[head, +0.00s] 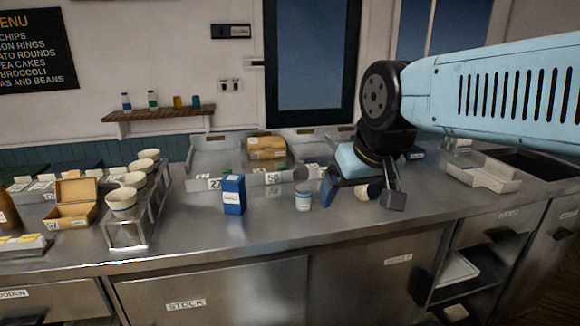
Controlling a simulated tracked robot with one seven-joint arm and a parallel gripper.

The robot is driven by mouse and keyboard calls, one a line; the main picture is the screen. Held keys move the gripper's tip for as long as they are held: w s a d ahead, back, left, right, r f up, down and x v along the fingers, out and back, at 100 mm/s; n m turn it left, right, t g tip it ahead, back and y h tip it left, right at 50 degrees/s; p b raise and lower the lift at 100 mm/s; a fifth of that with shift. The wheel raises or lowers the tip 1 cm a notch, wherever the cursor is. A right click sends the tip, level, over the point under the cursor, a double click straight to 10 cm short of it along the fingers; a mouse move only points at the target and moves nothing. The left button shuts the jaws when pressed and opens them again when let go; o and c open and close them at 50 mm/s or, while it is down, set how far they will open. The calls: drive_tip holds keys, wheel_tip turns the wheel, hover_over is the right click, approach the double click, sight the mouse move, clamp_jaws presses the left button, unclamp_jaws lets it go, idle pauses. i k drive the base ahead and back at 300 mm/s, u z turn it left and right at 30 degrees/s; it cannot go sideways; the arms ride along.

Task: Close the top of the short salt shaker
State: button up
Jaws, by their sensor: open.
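A short white shaker with a blue label (303,200) stands upright on the steel counter, near the middle of the head view. A grey round shape (300,174) shows just above and behind it; I cannot tell whether it is the shaker's raised top. My gripper (361,197) is open, to the right of the shaker and apart from it. Its fingers are spread and point down near the counter. A pale rounded thing (362,191) shows between the fingers; I cannot tell whether it lies behind them.
A tall blue box (233,195) stands left of the shaker. Labelled steel trays (210,182) line the back, one holding a brown package (266,148). The counter's front is clear.

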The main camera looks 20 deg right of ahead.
sight(301, 173)
drive_tip(key=u, duration=0.6)
drive_tip(key=i, duration=0.1)
drive_tip(key=z, duration=3.15)
drive_tip(key=i, duration=0.75)
drive_tip(key=u, duration=2.55)
